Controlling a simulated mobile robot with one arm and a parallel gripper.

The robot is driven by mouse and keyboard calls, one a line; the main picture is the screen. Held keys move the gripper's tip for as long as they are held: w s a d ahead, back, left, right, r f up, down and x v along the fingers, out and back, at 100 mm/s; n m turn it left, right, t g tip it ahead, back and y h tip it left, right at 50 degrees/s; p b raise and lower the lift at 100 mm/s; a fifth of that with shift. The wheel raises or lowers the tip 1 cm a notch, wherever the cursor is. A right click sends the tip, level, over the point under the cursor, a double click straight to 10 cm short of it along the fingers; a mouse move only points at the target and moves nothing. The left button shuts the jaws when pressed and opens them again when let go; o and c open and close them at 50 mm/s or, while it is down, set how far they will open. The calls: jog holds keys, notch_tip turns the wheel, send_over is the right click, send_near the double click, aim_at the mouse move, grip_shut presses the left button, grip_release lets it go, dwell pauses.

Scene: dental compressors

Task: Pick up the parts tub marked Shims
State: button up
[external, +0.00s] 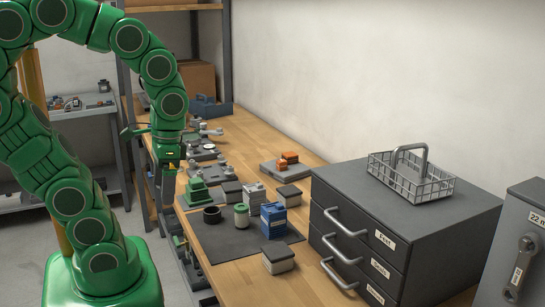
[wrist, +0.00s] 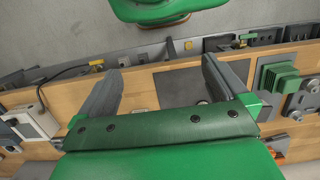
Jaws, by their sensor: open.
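Several small grey tubs with dark lids stand on and around the dark mat on the bench in the external view: one at the front (external: 278,261), one by the mat's right back (external: 289,197), one at the left (external: 232,193) and one between (external: 254,197). Their markings are too small to read, so I cannot tell which is Shims. My gripper (external: 169,172) hangs over the bench's left edge, apart from these tubs. In the wrist view my gripper (wrist: 160,75) is open, with bare wood and a grey plate between its fingers. No tub shows clearly there.
A grey drawer cabinet (external: 345,207) with a wire basket (external: 411,183) stands right. A green finned block (wrist: 279,78) lies right of my fingers.

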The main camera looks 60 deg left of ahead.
jog(key=w+d+f, duration=0.3)
jog(key=w, duration=0.8)
jog(key=t, duration=0.2)
send_over(278, 249)
jog(key=f, duration=0.8)
jog(key=shift+s+a+f, duration=0.1)
jog(key=shift+a+f, duration=0.05)
jog(key=shift+a, duration=0.15)
jog(key=shift+w+d+f, duration=0.25)
jog(key=shift+w+f, duration=0.05)
jog(key=shift+f, duration=0.35)
jog(key=shift+s+d+f, duration=0.1)
jog(key=shift+s+f, duration=0.1)
jog(key=shift+f, duration=1.6)
jog(key=shift+s+f, duration=0.15)
jog(key=shift+f, duration=1.6)
jog(key=c, duration=1.2)
jog(key=shift+c, duration=0.2)
jog(key=shift+r, duration=0.15)
